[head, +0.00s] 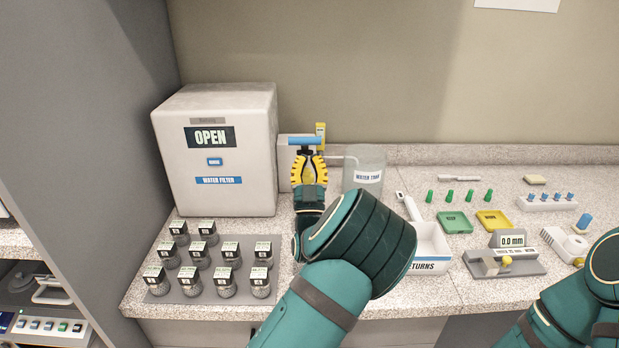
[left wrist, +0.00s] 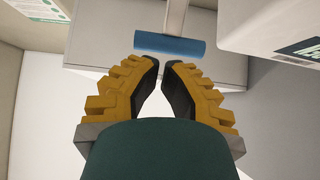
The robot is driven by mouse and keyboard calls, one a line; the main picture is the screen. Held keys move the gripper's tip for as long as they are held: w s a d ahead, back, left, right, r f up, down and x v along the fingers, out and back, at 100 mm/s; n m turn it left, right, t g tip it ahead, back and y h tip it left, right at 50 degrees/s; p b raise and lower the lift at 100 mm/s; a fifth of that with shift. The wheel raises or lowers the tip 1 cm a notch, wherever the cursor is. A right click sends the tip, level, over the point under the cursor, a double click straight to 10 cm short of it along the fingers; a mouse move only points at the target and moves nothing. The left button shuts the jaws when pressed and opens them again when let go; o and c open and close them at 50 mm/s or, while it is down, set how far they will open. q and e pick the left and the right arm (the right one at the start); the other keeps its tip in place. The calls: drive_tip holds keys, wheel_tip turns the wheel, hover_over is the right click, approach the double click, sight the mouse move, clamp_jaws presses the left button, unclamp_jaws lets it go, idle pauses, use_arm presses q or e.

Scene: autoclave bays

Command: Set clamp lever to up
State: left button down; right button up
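The clamp lever shows as a blue bar (head: 305,141) on a small grey-white box (head: 284,163) beside the large white unit. In the left wrist view the blue bar (left wrist: 169,45) lies crosswise just beyond my fingertips, on a pale stem. My left gripper (head: 304,154) has yellow fingers with dark pads and points at the bar. In the left wrist view its fingertips (left wrist: 161,63) nearly meet, with nothing between them. The bar is not between the fingers; whether the tips touch it I cannot tell. My right gripper is out of view; only its arm shows at lower right.
A white unit marked OPEN (head: 216,166) stands left of the lever. A yellow upright piece (head: 320,134) is behind it, and a water tank (head: 364,166) right. Several labelled jars stand in front on a grey mat (head: 160,291). A white returns tray (head: 430,267) lies right.

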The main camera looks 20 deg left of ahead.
use_arm(q)
drive_tip(key=shift+x, duration=1.5)
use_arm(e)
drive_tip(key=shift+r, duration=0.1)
use_arm(q)
drive_tip(key=w+r+g+p, duration=0.1)
drive_tip(key=w+r+p, duration=0.1)
drive_tip(key=w+a+r+g+h+p, duration=0.1)
drive_tip(key=w+r+g+p, duration=0.1)
drive_tip(key=r, duration=0.1)
drive_tip(key=w+a+r+g+p, duration=0.1)
drive_tip(key=w+r+g, duration=0.1)
drive_tip(key=shift+r+p, duration=0.3)
drive_tip(key=shift+p, duration=0.1)
drive_tip(key=shift+w+a+r+h, duration=0.15)
drive_tip(key=shift+w+r, duration=0.1)
drive_tip(key=shift+w, duration=0.35)
drive_tip(key=shift+w+a+r+h, duration=0.15)
drive_tip(key=shift+w+r, duration=0.1)
drive_tip(key=shift+w, duration=0.35)
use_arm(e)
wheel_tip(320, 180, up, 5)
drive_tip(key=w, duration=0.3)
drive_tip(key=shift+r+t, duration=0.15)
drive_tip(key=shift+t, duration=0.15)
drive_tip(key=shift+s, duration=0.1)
